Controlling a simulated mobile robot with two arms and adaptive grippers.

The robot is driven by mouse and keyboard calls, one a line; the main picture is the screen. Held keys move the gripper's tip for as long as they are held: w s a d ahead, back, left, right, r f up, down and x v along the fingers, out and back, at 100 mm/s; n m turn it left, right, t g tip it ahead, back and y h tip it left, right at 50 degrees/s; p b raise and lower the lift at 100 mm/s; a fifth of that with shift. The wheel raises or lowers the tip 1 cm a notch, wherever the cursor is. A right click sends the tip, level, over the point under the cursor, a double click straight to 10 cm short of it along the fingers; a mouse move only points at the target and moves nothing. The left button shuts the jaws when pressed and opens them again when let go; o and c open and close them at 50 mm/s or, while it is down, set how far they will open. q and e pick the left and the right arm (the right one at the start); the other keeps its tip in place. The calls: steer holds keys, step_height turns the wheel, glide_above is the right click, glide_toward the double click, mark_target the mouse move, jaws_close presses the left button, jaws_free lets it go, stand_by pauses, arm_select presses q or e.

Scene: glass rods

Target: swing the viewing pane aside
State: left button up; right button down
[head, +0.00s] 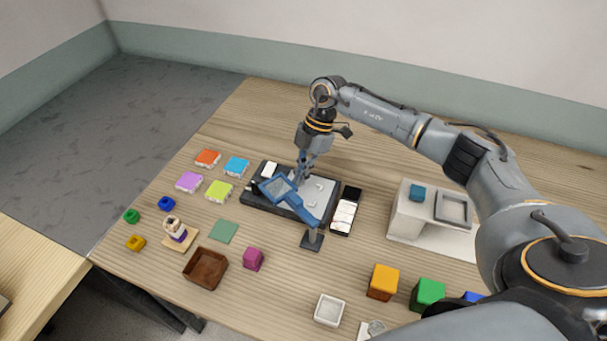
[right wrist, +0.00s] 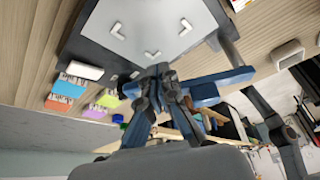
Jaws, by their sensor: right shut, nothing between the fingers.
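The viewing pane (head: 277,188) is a small blue-framed window on a blue arm that runs to a post on a dark square foot (head: 312,242). In the head view it hangs over the front left part of a dark tray with a grey plate (head: 322,190). My right gripper (head: 299,181) points down just behind the pane and its arm, over the plate. In the right wrist view its fingertips (right wrist: 157,75) are together and empty, close beside the blue arm (right wrist: 222,84); I cannot tell whether they touch. My left gripper is not in view.
White corner marks (right wrist: 180,27) lie on the plate. A black and white case (head: 344,212) stands right of the tray, with a white stand (head: 405,214) beyond. Coloured tiles (head: 189,182) lie left; a brown bowl (head: 206,268) and coloured cubes (head: 383,282) stand in front.

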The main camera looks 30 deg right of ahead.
mark_target(278, 190)
steer(key=shift+w+a+n+g, duration=0.15)
steer(key=shift+a+n+g, duration=0.1)
steer(key=shift+a+n, duration=0.45)
steer(key=shift+w+a+n+g, duration=0.1)
steer(key=shift+a+n+g, duration=0.15)
steer(key=shift+a+n, duration=0.4)
steer(key=shift+s+a, duration=0.15)
steer(key=shift+a, duration=1.45)
